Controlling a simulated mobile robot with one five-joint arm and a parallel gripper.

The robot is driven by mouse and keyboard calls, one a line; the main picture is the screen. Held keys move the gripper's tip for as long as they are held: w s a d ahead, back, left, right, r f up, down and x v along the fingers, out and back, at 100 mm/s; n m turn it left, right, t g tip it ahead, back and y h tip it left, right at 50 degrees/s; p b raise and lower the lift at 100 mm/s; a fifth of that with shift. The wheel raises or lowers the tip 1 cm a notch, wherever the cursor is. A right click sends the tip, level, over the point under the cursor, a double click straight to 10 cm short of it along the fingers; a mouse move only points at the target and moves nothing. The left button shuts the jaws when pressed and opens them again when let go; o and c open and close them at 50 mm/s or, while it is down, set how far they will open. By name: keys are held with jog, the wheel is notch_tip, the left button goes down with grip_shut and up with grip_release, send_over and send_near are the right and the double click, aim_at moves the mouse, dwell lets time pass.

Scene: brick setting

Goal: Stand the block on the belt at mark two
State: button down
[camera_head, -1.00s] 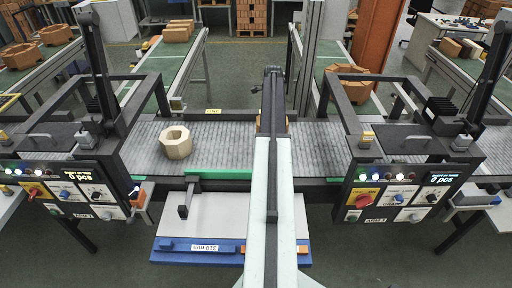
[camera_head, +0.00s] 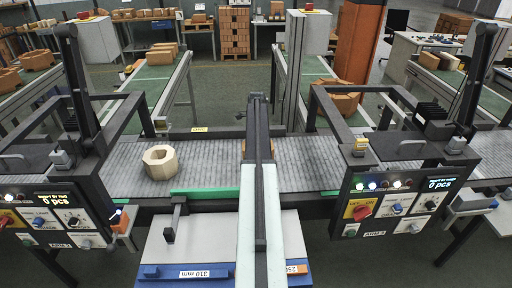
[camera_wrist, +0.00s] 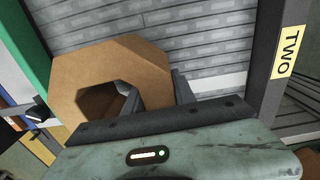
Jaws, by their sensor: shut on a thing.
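A brown, eight-sided ring block (camera_wrist: 150,58) is in the wrist view, with a wide hole through it. My gripper (camera_wrist: 157,88) is shut on one wall of it, one finger inside the hole and one outside. The grey slatted belt (camera_wrist: 210,35) is behind the block; whether the block touches it I cannot tell. A yellow label reading TWO (camera_wrist: 288,52) is on the dark frame to the right. In the head view my arm reaches over the belt (camera_head: 215,172) and hides the gripper and nearly all of the block; only a brown sliver shows beside the arm.
A pale eight-sided ring block (camera_head: 160,162) lies on the belt left of my arm. Another yellow label (camera_head: 199,129) is on the belt's far edge. Dark frames with control panels (camera_head: 400,205) stand at both sides. The belt right of my arm is clear.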

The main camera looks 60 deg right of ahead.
notch_tip(320, 180, down, 4)
jog(key=b, duration=0.3)
jog(key=shift+r, duration=0.35)
jog(key=shift+f, duration=0.15)
jog(key=c, duration=1)
grip_release()
notch_tip(320, 180, up, 13)
jog(key=p, duration=1.2)
jog(key=shift+f+p, duration=0.2)
jog(key=shift+p, duration=0.1)
jog(key=shift+f, duration=0.15)
